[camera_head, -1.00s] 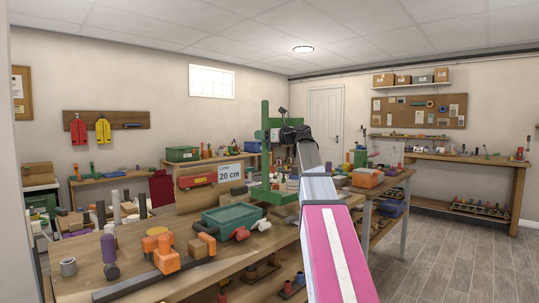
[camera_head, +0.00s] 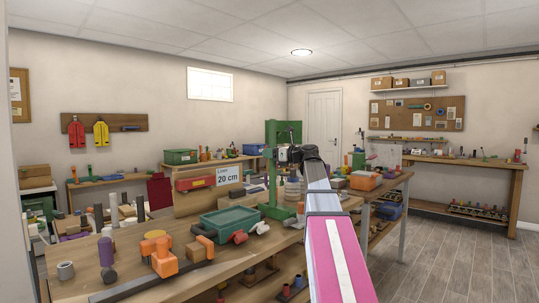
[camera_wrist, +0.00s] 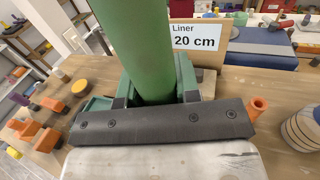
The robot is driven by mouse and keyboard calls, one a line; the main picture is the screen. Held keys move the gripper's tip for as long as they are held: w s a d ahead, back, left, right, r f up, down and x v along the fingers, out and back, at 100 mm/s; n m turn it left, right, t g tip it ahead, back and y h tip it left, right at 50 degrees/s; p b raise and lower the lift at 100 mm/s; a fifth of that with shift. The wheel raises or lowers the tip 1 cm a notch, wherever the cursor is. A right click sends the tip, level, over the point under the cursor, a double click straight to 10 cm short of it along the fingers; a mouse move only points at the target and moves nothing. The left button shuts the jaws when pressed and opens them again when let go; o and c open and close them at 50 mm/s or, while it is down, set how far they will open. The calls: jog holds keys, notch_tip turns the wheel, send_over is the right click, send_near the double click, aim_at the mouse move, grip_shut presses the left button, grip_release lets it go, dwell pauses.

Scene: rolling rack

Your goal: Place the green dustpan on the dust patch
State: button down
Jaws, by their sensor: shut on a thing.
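My gripper (camera_head: 284,158) is shut on the green dustpan (camera_head: 271,182), a tall green shape with a flat lower part. It stands roughly upright over the near bench, just right of the green tray. I cannot tell whether its lower end touches the bench top. In the wrist view, a thick green cylinder of the dustpan (camera_wrist: 140,45) rises between the dark fingers of my gripper (camera_wrist: 155,92). I cannot make out the dust patch in either view; the dustpan and my arm hide part of the bench.
The near bench (camera_head: 215,268) holds a green tray (camera_head: 232,229), an orange clamp (camera_head: 164,259) and several small parts. A "Liner 20 cm" sign (camera_head: 229,176) stands behind the tray. A stack of discs (camera_head: 293,189) stands just right of the dustpan. Open floor (camera_head: 450,260) lies at right.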

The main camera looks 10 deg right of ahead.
jog(key=shift+f, duration=0.1)
jog(key=c, duration=0.8)
grip_release()
